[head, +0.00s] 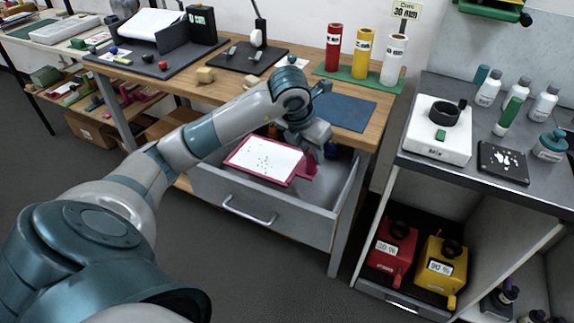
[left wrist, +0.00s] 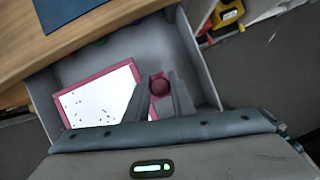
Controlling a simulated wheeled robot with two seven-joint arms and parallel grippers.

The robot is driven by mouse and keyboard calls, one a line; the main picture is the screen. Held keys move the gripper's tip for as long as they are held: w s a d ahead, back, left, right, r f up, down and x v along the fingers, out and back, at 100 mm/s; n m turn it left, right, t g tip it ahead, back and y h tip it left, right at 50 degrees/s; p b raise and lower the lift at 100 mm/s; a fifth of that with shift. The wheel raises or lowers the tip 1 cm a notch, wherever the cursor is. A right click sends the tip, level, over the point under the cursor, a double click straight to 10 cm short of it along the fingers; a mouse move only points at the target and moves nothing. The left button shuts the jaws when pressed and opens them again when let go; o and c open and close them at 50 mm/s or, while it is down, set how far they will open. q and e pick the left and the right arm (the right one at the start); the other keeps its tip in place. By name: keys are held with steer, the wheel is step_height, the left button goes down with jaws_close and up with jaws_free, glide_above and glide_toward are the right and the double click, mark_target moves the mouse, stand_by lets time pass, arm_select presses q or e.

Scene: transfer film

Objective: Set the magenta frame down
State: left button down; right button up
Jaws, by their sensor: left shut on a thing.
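The magenta frame (head: 292,177) has a magenta border around a white sheet with small dark specks, and a tab with a round knob at its right end. My left gripper (head: 311,151) is shut on the knob; in the left wrist view the fingers (left wrist: 159,92) stand on either side of it. The frame also shows in the left wrist view (left wrist: 131,65), inside the outline of the open grey drawer (head: 262,213). I cannot tell whether it touches the drawer floor. My right gripper is not in view.
The wooden bench (head: 225,92) is above the drawer, with a blue mat (head: 340,111) near its edge. Red, yellow and white cylinders (head: 364,55) stand on a green mat. A grey shelf unit (head: 392,190) stands at the right, holding red and yellow containers.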

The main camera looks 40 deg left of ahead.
mark_target(311, 173)
arm_select(q)
steer(key=shift+w+f, duration=0.1)
step_height(311, 173, down, 6)
steer(key=shift+r+p, duration=0.1)
steer(key=shift+p, duration=0.45)
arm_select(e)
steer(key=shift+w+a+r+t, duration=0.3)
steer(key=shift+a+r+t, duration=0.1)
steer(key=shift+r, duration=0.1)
arm_select(q)
steer(key=shift+f, duration=0.65)
step_height(311, 173, down, 3)
steer(key=shift+r+p, duration=0.2)
steer(key=shift+p, duration=0.15)
steer(key=shift+f, duration=0.1)
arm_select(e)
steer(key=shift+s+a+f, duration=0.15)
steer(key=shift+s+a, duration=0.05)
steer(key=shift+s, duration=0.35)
